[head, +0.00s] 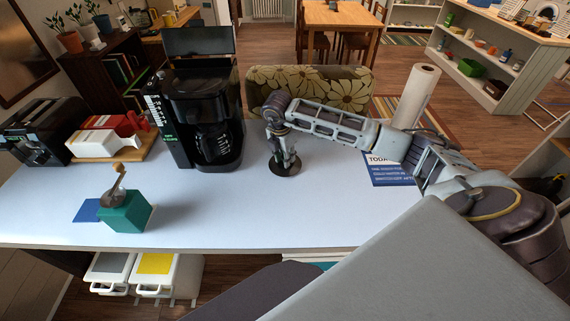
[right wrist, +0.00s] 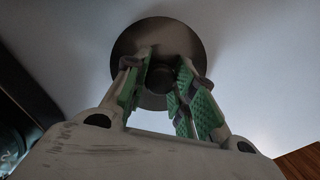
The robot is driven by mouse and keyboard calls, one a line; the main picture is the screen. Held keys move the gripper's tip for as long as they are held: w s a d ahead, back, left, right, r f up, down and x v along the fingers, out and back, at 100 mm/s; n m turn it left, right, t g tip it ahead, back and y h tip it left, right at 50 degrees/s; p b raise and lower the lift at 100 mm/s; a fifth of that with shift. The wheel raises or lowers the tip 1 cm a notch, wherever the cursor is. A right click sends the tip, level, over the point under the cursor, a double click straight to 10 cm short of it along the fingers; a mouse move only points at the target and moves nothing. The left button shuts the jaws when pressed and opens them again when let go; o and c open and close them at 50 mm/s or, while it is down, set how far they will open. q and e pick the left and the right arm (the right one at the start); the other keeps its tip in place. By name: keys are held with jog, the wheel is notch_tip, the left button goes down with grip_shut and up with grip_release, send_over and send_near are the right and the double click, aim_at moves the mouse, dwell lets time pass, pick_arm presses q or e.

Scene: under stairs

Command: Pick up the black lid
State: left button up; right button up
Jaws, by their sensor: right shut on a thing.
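The black lid (head: 284,168) is a dark round disc on the white table, right of the coffee maker in the head view. In the right wrist view the lid (right wrist: 126,44) is a dark round disc beyond the fingers, with a knob at its middle. My right gripper (head: 286,160) points down over the lid, and its green-padded fingers (right wrist: 165,72) are shut on the lid's knob. The lid looks to be at table height; whether it touches the table I cannot tell. My left gripper is not in view.
The black coffee maker (head: 203,110) stands left of my right gripper. A teal box (head: 126,212) with a small metal scoop-like thing on it sits at the front left. A paper towel roll (head: 414,95) and a blue sign (head: 388,172) are at the right. The table's middle (head: 225,205) is clear.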

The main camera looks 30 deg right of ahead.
jog(key=shift+s+f, duration=0.1)
notch_tip(320, 180, up, 10)
jog(key=shift+b, duration=0.75)
dwell(0.4)
